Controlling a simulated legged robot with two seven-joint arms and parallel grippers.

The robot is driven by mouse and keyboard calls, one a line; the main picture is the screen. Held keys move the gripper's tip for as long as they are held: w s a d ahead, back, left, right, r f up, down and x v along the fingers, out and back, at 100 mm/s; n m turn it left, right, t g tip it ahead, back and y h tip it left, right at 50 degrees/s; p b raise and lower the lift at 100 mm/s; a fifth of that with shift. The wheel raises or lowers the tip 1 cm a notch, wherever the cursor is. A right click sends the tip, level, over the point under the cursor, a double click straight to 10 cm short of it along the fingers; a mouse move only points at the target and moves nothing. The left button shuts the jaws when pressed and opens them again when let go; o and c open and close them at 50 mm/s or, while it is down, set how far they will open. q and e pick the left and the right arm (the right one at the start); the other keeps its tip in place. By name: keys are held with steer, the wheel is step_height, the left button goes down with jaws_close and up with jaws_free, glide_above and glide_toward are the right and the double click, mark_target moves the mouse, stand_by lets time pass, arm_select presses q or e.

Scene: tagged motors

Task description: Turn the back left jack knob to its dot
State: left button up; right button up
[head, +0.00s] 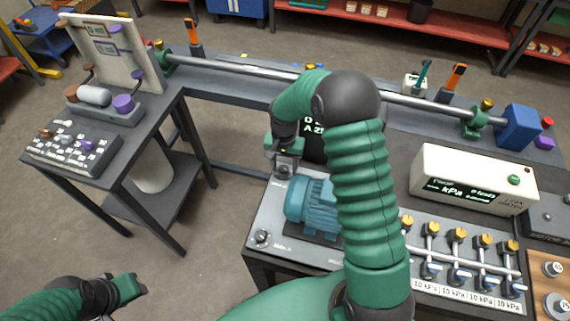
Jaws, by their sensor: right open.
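The teal motor (312,205) sits on a grey plate (268,212) at the middle of the bench. The back left jack knob (283,172) is a small dark knob at the plate's back left corner. My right gripper (284,161) points down right at this knob and is open; its fingers partly cover the knob, and I cannot tell whether they touch it. The dot of this knob cannot be made out. A similar front left knob (262,236) shows at the front left corner. My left gripper (138,285) is low at the left, away from the bench; its fingers are unclear.
My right arm hides the plate's right part. A row of yellow-topped valves (458,236) and a kPa meter box (472,180) stand to the right. A long metal shaft (240,66) runs behind. A side table (130,135) with switches stands left, with open floor between.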

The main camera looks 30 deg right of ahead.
steer(key=shift+w+a+r, duration=0.1)
steer(key=shift+a+r, duration=0.05)
steer(key=shift+a, duration=0.35)
steer(key=shift+c, duration=1.7)
steer(key=shift+d, duration=0.6)
jaws_close()
steer(key=shift+a, duration=0.3)
steer(key=shift+d+n+p, duration=0.1)
steer(key=shift+n+p, duration=0.25)
steer(key=shift+n, duration=0.25)
steer(key=shift+n+p, duration=0.35)
steer(key=shift+n, duration=0.35)
steer(key=n+p, duration=0.1)
steer(key=n, duration=0.3)
steer(key=shift+p, duration=0.4)
steer(key=n+p, duration=0.1)
steer(key=n, duration=0.4)
steer(key=shift+p, duration=0.35)
steer(key=n+p, duration=0.2)
steer(key=n, duration=0.4)
arm_select(q)
steer(key=w+p+v, duration=0.2)
steer(key=v, duration=0.6)
steer(key=shift+a+r, duration=0.35)
steer(key=shift+r, duration=0.2)
arm_select(e)
steer(key=n, duration=0.6)
steer(key=shift+n, duration=0.3)
arm_select(q)
steer(key=shift+s, duration=0.1)
